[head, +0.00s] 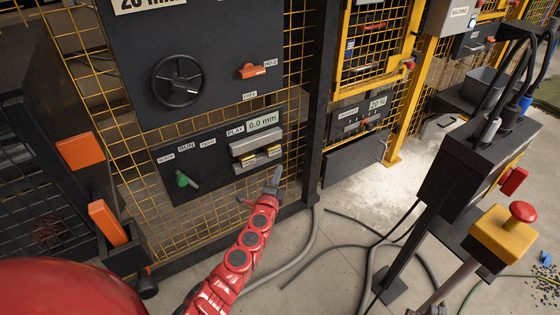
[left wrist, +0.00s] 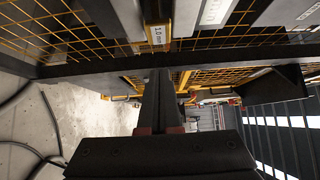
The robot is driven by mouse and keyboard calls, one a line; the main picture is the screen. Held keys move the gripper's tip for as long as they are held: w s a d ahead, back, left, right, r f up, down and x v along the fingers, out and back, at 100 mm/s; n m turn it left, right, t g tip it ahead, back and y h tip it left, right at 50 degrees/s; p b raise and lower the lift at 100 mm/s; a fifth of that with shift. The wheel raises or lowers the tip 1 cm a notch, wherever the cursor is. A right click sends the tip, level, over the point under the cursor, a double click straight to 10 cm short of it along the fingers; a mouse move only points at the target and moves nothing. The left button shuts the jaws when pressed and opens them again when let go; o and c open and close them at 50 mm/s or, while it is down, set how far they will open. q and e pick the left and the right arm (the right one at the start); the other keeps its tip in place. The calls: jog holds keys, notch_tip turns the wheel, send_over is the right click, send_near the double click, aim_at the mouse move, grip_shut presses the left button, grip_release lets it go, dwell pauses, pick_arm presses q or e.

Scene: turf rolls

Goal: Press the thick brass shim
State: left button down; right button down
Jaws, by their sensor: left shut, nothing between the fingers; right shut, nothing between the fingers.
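Two small brass shims, one on the left (head: 248,161) and one on the right (head: 274,152), sit in a grey holder (head: 256,143) on the dark panel in the head view. I cannot tell there which is thicker. In the left wrist view a brass-coloured piece (left wrist: 158,32) is labelled 1.0 mm. My left gripper (head: 277,174) is shut and empty, just below the right shim and apparently apart from it. In the left wrist view its closed fingers (left wrist: 158,75) point toward the labelled piece. My right gripper is not in view.
The panel has a 0.0 mm display (head: 263,121) and a green knob (head: 183,181). A black handwheel (head: 178,80) and an orange lever (head: 252,71) are above. A red button on a yellow box (head: 504,232) stands at right. Cables (head: 365,238) lie on the floor.

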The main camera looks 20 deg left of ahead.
pick_arm(q)
jog(key=s, duration=0.6)
jog(key=shift+d+p, duration=0.4)
jog(key=shift+d, duration=0.05)
